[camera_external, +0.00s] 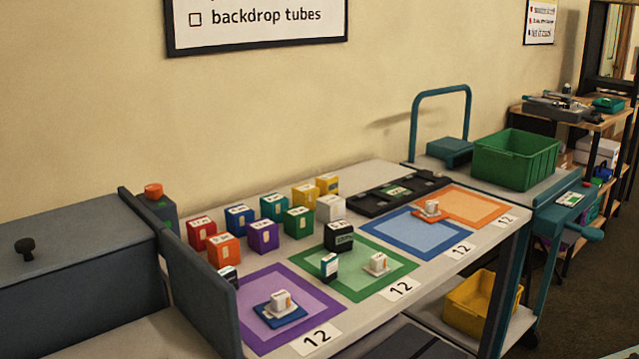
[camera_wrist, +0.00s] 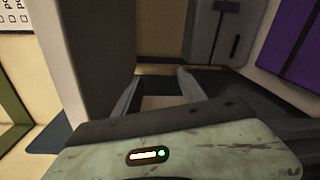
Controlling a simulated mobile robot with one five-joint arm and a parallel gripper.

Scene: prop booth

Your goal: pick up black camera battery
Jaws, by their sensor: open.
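Several small labelled blocks stand on the table in the external view. One is a black block (camera_external: 338,237) with a white top label, at the back edge of the green mat. A smaller dark upright block (camera_external: 329,267) with a pale label stands left of it, near the purple mat. Another dark block (camera_external: 229,276) sits at the purple mat's left corner. I cannot tell for sure which is the camera battery. My gripper (camera_wrist: 157,84) shows in the wrist view with its two fingers apart and nothing between them. No battery is recognisable there.
Coloured blocks (camera_external: 262,234) crowd the table behind the mats. A dark upright panel (camera_external: 200,290) bounds the table's left end. A green crate (camera_external: 515,160) stands on a cart at right.

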